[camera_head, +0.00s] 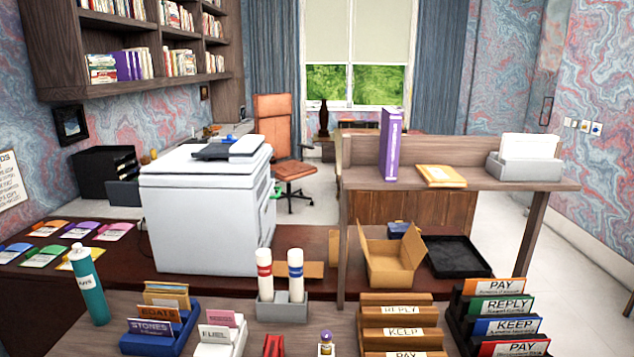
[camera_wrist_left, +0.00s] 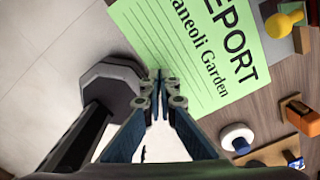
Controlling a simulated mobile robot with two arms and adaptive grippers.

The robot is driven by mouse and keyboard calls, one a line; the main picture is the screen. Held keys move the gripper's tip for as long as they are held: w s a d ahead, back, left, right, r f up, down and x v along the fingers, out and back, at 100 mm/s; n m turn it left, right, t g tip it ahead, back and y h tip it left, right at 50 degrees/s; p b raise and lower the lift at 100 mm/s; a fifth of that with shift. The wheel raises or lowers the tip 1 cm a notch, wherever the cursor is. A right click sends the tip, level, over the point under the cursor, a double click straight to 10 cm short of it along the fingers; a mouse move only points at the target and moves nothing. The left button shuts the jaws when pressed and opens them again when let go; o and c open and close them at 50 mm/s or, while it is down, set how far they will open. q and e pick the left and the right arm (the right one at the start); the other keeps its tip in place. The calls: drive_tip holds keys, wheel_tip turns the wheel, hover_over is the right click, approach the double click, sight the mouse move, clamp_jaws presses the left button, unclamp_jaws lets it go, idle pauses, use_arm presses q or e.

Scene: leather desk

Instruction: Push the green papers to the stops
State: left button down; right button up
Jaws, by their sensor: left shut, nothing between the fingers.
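A green paper (camera_wrist_left: 205,50) printed "REPORT" and "aneoli Garden" lies on the wooden desk top in the left wrist view, its upper part cut off by the frame. My left gripper (camera_wrist_left: 160,76) is shut with nothing between its fingers. Its tips are at the paper's left side in that view; I cannot tell whether they touch it. Neither gripper shows in the head view, and no green report paper can be made out there. I cannot pick out the stops for certain.
Near the paper are a yellow knobbed object (camera_wrist_left: 284,22), a white and blue round object (camera_wrist_left: 237,138) and an orange-brown block (camera_wrist_left: 300,115). Pale floor (camera_wrist_left: 50,50) lies left of the desk. The head view shows a printer (camera_head: 200,215), card holders (camera_head: 500,325) and an open carton (camera_head: 390,262).

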use_arm(q)
drive_tip(key=s+p, duration=0.3)
drive_tip(key=s, duration=0.1)
drive_tip(key=shift+a, duration=0.1)
idle(0.4)
drive_tip(key=shift+f+b, duration=0.8)
drive_tip(key=shift+f, duration=0.55)
idle(0.3)
drive_tip(key=shift+w, duration=0.3)
idle(0.3)
drive_tip(key=shift+w+b, duration=0.35)
drive_tip(key=shift+b, duration=0.05)
drive_tip(key=shift+w+r+b, duration=0.1)
drive_tip(key=shift+w+b, duration=1.55)
drive_tip(key=shift+w, duration=0.9)
drive_tip(key=shift+s, duration=0.1)
drive_tip(key=shift+s+p, duration=0.7)
drive_tip(key=shift+p, duration=0.1)
